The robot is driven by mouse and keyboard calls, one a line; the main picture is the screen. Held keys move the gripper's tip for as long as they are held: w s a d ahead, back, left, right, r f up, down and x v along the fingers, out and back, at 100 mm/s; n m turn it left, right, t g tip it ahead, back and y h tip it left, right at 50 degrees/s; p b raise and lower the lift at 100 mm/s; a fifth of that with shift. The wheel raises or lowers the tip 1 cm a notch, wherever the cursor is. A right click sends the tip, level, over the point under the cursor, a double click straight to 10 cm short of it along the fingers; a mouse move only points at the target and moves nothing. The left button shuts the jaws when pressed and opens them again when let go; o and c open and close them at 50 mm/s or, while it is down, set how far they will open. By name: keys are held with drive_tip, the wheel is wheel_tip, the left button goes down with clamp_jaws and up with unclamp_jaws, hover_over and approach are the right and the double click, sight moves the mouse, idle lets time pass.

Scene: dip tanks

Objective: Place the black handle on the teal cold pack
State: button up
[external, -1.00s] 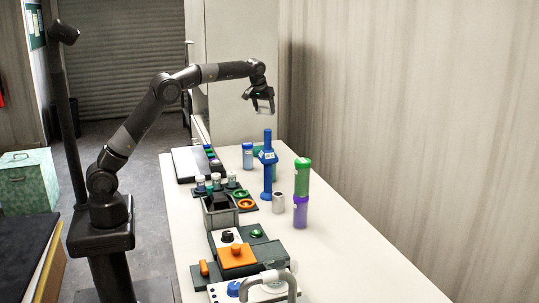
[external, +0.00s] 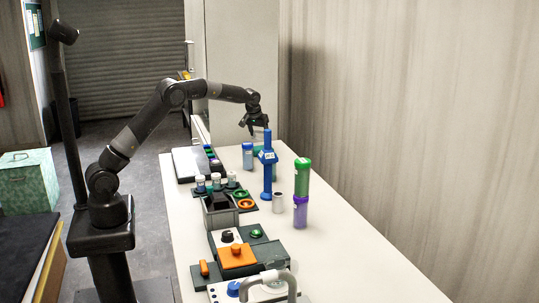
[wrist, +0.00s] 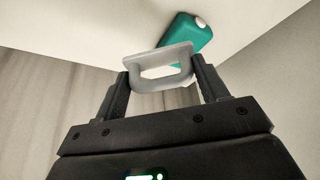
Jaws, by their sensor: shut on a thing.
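My gripper (external: 254,131) is low over the far end of the white table, behind the blue stand. In the wrist view its two fingers are shut on the ends of a handle (wrist: 160,86), a loop with an open slot. The handle looks light grey here, not black. The teal cold pack (wrist: 184,36), a rounded block with a white round spot, lies on the table just beyond the handle. The handle overlaps the pack's near edge in the picture; I cannot tell whether they touch. In the external view a bit of teal (external: 258,149) shows below my gripper, mostly hidden.
A blue stand (external: 268,172) and a blue-capped bottle (external: 248,157) stand close to my gripper. A green canister (external: 302,172) sits above a purple one (external: 300,212). Trays and fixtures fill the table's left side. The right side toward the wall is clear.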

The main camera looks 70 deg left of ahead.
drive_tip(key=a+f, duration=0.1)
drive_tip(key=a, duration=0.1)
drive_tip(key=a+f, duration=0.1)
drive_tip(key=a, duration=0.1)
drive_tip(key=a+f, duration=0.1)
drive_tip(key=a, duration=0.1)
drive_tip(key=shift+w+f, duration=0.3)
drive_tip(key=shift+w, duration=0.1)
drive_tip(key=shift+f, duration=1.9)
drive_tip(key=shift+f, duration=0.2)
drive_tip(key=o, duration=1.1)
drive_tip(key=shift+o, duration=0.2)
